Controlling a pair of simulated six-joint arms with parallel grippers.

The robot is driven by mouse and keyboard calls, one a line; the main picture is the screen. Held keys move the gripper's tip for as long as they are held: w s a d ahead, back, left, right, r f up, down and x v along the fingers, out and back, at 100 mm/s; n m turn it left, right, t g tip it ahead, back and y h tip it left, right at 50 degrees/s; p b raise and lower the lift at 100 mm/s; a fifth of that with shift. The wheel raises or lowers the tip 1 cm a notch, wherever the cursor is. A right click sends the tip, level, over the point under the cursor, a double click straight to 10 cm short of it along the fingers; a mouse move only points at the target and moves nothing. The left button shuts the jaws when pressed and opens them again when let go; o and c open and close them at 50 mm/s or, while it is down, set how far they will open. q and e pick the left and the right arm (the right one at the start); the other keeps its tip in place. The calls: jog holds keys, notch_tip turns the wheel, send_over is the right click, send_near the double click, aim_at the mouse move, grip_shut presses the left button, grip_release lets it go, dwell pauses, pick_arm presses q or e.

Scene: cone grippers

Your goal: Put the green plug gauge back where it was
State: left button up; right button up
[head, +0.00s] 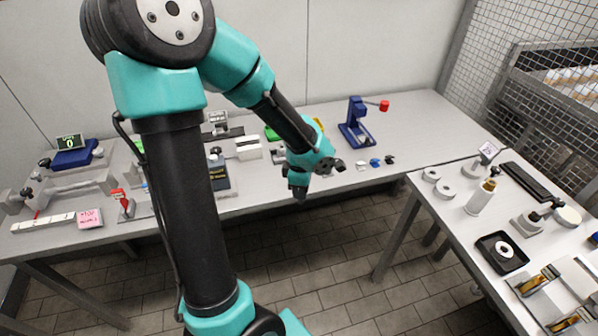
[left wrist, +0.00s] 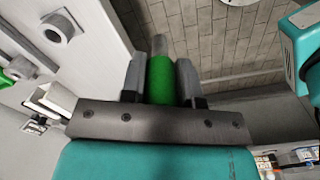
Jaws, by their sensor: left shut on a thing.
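My left gripper (head: 319,178) hangs at the front edge of the back table, right of its middle. In the left wrist view my left gripper (left wrist: 160,64) is shut on the green plug gauge (left wrist: 160,82). The gauge's green body lies between the two grey fingers, and its grey end sticks out beyond them, over the tiled floor. The gauge cannot be made out in the head view. My right gripper is in neither view.
A blue press (head: 355,125) with a red knob stands behind the gripper. Small blue and black pieces (head: 375,162) lie right of it. A second table (head: 455,235) stands at right.

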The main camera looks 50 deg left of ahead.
pick_arm(q)
jog(key=w+a+f, duration=0.1)
jog(key=w+a, duration=0.9)
jog(key=a, duration=0.1)
jog(key=shift+a+f, duration=0.25)
jog(key=shift+f, duration=1.75)
jog(key=shift+f, duration=0.15)
jog(key=o, duration=0.9)
jog(key=shift+c, duration=0.2)
notch_tip(320, 180, up, 12)
jog(key=shift+r, duration=0.2)
